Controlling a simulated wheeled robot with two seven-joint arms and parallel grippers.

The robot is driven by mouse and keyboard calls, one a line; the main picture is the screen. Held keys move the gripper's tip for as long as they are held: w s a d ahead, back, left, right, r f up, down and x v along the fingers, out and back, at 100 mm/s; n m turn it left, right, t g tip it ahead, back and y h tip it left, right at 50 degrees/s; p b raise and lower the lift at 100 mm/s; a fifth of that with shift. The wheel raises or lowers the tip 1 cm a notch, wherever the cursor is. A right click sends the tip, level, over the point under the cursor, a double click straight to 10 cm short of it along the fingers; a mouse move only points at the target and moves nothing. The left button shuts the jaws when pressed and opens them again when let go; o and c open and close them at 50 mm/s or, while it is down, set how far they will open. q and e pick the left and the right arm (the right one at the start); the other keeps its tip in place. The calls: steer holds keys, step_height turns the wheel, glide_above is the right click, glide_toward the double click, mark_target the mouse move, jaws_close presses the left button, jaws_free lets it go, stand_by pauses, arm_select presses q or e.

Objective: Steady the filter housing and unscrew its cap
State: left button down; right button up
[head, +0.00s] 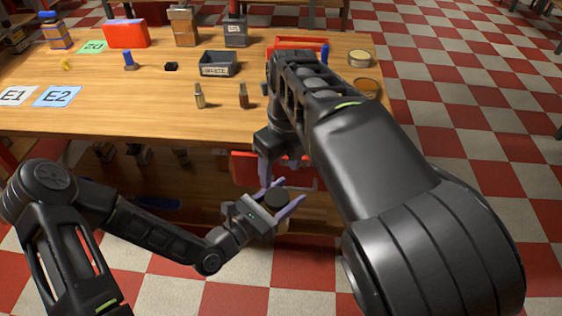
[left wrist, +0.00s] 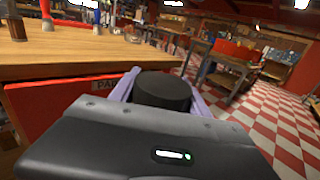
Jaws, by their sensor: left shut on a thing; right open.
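The filter housing shows mostly as its round black cap (head: 275,197), held in front of the table's front edge. My left gripper (head: 285,205) is shut around it with its purple fingers on both sides. In the left wrist view the black cap (left wrist: 163,91) sits between the two purple fingers of my left gripper (left wrist: 160,100). The housing's body below the cap is mostly hidden. My right gripper (head: 280,172) points down just above the cap, apart from it as far as I can tell. It is open, and my right arm partly hides it.
The wooden table (head: 130,115) lies behind the grippers. It bears a grey bin (head: 219,66), two small bottles (head: 243,95), labelled cards (head: 57,96), a red box (head: 126,34) and round tins (head: 361,58). A red drawer (left wrist: 60,105) is close to my left gripper. Open checkered floor lies at right.

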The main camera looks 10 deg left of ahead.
mark_target(275, 197)
steer(key=f, duration=1)
steer(key=shift+w+a, duration=0.4)
steer(key=shift+c, duration=0.3)
steer(key=c, duration=1.1)
steer(key=n, duration=0.3)
steer(key=o, duration=1.4)
steer(key=shift+o, duration=0.6)
steer(key=shift+s+a, duration=0.1)
steer(key=shift+r, duration=0.15)
